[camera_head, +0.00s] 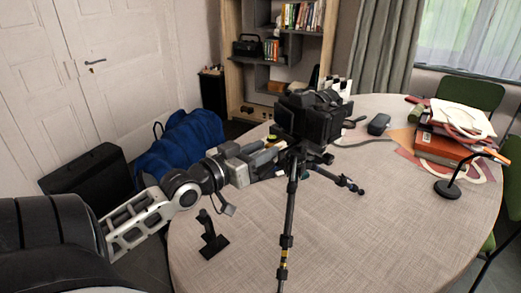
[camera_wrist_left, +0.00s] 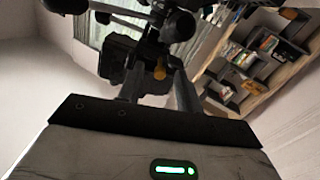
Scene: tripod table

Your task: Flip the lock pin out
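A black camera (camera_head: 312,118) sits on top of a dark tripod (camera_head: 289,205) standing on the round table. My left gripper (camera_head: 284,155) reaches in from the left, just beneath the camera at the tripod head. In the left wrist view, its two dark fingers (camera_wrist_left: 158,92) stand apart, with a gap between them. A small yellow-orange piece (camera_wrist_left: 160,69), possibly the lock pin, shows on the tripod near that gap. I cannot tell whether a finger touches it. The pin cannot be made out in the head view. My right gripper is not in view.
The table (camera_head: 370,235) has free room at the front. A small dark stand (camera_head: 212,238) is left of the tripod. Books (camera_head: 443,145) and a black lamp (camera_head: 449,187) are on the right. A blue bag (camera_head: 183,145) lies beyond the table's left edge.

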